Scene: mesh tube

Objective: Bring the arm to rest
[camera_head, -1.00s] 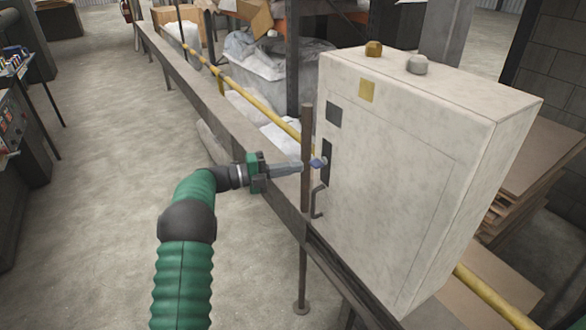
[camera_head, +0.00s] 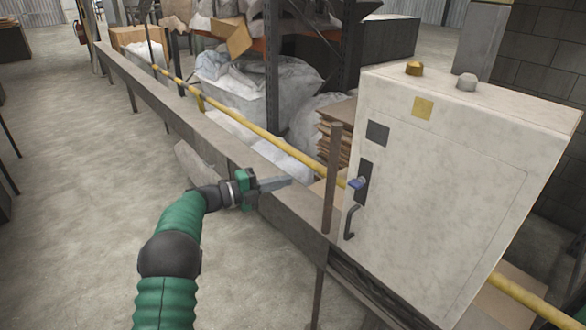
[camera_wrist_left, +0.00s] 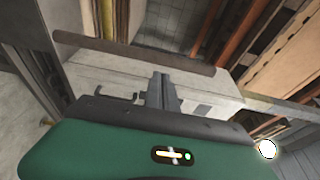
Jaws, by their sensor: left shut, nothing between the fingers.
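My left gripper (camera_head: 288,182) is shut and empty in the head view. It points right, to the left of the upright brown post (camera_head: 333,180) and apart from the blue knob (camera_head: 356,183) on the white cabinet (camera_head: 430,200). My green left arm reaches in from the bottom left. In the left wrist view, the shut fingers (camera_wrist_left: 162,92) point toward the cabinet (camera_wrist_left: 125,72), with the brown post (camera_wrist_left: 135,52) crossing ahead of them. My right gripper is not in view.
A long grey rail (camera_head: 180,117) and a yellow pipe (camera_head: 240,123) run from the back left toward the cabinet. A black handle (camera_head: 350,222) sticks out below the knob. Wrapped bags (camera_head: 235,85) lie behind the rail. The floor (camera_head: 75,190) on the left is clear.

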